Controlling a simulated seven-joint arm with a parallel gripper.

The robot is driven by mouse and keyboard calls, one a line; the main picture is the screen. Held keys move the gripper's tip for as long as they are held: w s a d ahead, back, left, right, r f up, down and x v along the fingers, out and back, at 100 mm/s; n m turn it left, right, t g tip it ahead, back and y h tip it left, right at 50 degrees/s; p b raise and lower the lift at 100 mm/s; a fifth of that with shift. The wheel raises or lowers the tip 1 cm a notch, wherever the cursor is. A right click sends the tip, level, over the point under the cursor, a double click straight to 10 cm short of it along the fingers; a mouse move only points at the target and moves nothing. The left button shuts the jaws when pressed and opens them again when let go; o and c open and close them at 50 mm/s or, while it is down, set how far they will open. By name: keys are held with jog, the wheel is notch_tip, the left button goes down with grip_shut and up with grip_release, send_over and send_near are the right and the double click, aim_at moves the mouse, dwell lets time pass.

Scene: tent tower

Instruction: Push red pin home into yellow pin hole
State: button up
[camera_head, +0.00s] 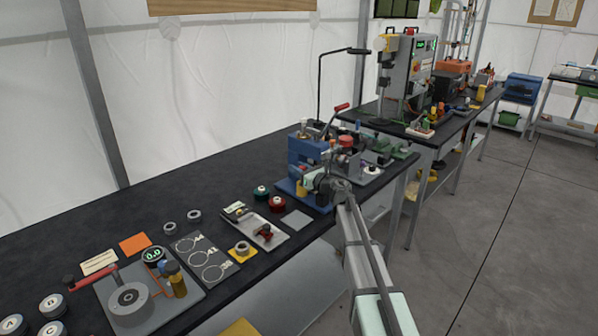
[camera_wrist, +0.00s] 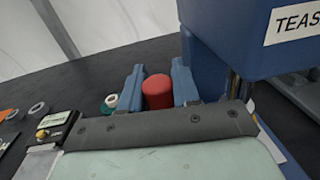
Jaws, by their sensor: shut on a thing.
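My gripper (camera_wrist: 158,84) is shut on the red pin (camera_wrist: 158,93), whose round red body shows between the two blue fingers in the wrist view. The pin's lower end is hidden behind the gripper's dark front edge. In the head view my gripper (camera_head: 316,182) is at the front of the blue press (camera_head: 297,159), and the red pin cannot be made out there. A small yellow part (camera_head: 301,188) sits low at the press, just left of my gripper. I cannot see a hole in it, nor tell whether the pin touches it.
The blue press body (camera_wrist: 225,35) with a white label stands close on the right in the wrist view. Red (camera_head: 277,204) and green (camera_head: 261,192) round pots and a grey tray (camera_head: 256,234) lie left of the press. The bench's back left is clear.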

jog(key=shift+r, duration=1.2)
jog(key=shift+f, duration=1.6)
dwell(1.0)
jog(key=o, duration=1.1)
jog(key=shift+s, duration=0.15)
jog(key=v, duration=1.3)
jog(key=shift+s+d, duration=0.2)
jog(key=shift+d, duration=0.05)
